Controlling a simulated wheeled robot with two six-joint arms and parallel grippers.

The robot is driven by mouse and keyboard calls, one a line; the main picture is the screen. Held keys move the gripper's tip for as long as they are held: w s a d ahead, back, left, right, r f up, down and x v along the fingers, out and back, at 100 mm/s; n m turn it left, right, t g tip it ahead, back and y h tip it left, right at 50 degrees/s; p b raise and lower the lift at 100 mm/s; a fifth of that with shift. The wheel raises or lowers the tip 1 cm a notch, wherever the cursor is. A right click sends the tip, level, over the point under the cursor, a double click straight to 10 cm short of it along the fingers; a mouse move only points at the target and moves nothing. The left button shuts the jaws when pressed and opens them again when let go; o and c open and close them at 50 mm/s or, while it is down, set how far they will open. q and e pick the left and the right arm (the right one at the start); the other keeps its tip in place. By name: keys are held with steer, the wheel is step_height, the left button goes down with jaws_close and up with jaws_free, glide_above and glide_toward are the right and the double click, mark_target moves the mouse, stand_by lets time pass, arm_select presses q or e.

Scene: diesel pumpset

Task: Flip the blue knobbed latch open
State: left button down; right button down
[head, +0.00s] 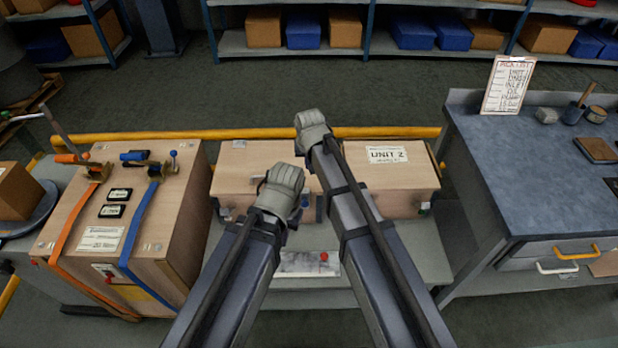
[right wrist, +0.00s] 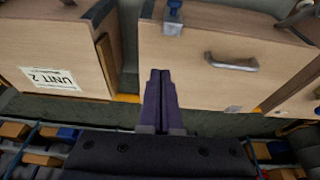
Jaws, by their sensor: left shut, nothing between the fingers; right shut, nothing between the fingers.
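A small blue-topped latch (right wrist: 173,12) sits at the edge of the wooden box with a grey handle (right wrist: 232,63) in the right wrist view. On the strapped crate at the left, a blue lever (head: 135,156) and a blue ball knob (head: 173,154) stand by the blue strap. I cannot tell which piece is the named latch. My left gripper (head: 293,212) is shut and empty near the front of the middle box, largely hidden by its wrist. My right gripper (right wrist: 160,78) is shut and empty near that box's back corner; its arm hides it in the head view.
The UNIT 2 box (head: 405,190) stands right of the middle box (head: 235,170), across a narrow gap. A yellow rail (head: 385,132) runs behind them. The strapped crate (head: 70,215) is at the left, a workbench (head: 500,160) at the right. The floor behind is clear.

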mark_target(308, 176)
steer(key=shift+w+a, duration=0.1)
steer(key=shift+w, duration=0.7)
steer(key=shift+w+f, duration=0.1)
steer(key=shift+f, duration=0.05)
steer(key=b+x, duration=1)
steer(key=shift+w+f, duration=0.1)
steer(key=shift+f, duration=0.05)
steer(key=s, duration=0.3)
steer(key=shift+s+r, duration=0.2)
steer(key=shift+r, duration=0.15)
steer(key=shift+s, duration=0.45)
